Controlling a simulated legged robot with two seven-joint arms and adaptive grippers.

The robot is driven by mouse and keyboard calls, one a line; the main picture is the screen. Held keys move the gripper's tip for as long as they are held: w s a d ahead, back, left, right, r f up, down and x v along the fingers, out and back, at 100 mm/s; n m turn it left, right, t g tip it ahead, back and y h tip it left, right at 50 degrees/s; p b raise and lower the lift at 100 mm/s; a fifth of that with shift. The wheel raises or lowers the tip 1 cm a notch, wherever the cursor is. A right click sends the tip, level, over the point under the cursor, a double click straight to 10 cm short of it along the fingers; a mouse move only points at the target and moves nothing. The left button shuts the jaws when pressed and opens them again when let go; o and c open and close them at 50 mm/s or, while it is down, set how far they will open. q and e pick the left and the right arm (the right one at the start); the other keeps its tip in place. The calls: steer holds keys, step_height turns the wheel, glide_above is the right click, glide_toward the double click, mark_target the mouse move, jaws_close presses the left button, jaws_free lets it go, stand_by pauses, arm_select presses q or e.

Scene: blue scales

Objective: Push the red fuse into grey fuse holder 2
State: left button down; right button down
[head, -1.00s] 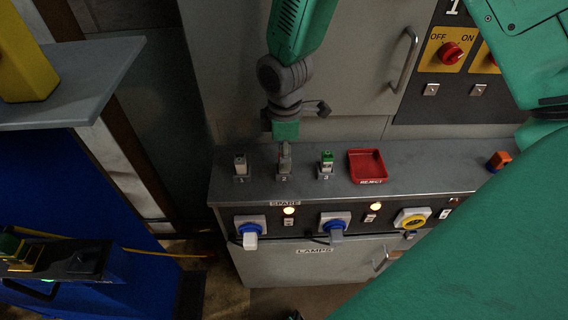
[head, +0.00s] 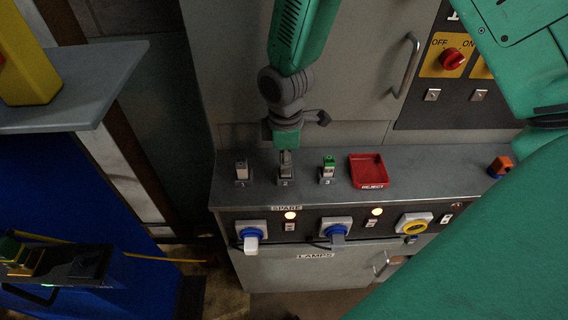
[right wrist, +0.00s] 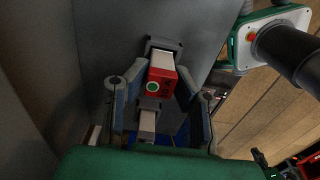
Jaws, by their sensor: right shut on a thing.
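In the head view my right gripper (head: 286,158) points down at grey fuse holder 2 (head: 285,183) on the grey ledge. Its fingers are right at the holder and hide most of it. In the right wrist view the red fuse (right wrist: 162,80), with a green dot on its face, shows between the fingers of my right gripper (right wrist: 163,103). The gripper is shut on it. A white part and a grey block lie beyond the red face. How deep the fuse sits in the holder cannot be seen. My left gripper is not clearly visible.
Holder 1 (head: 242,170) stands left, and holder 3 (head: 327,169) with a green-topped fuse stands right. A red reject tray (head: 368,184) is further right. Plugs, sockets and lit lamps (head: 290,215) line the front panel below. The cabinet wall rises behind the ledge.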

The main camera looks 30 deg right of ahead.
step_height(320, 180, up, 8)
steer(key=shift+r+p, duration=0.1)
steer(key=shift+p, duration=0.3)
steer(key=shift+r, duration=0.4)
steer(key=shift+f+b, duration=1.45)
steer(key=shift+f, duration=2.05)
steer(key=shift+p, duration=0.65)
steer(key=shift+p, duration=0.6)
steer(key=shift+f+b, duration=0.55)
steer(key=shift+f, duration=0.6)
steer(key=c, duration=1.3)
jaws_free()
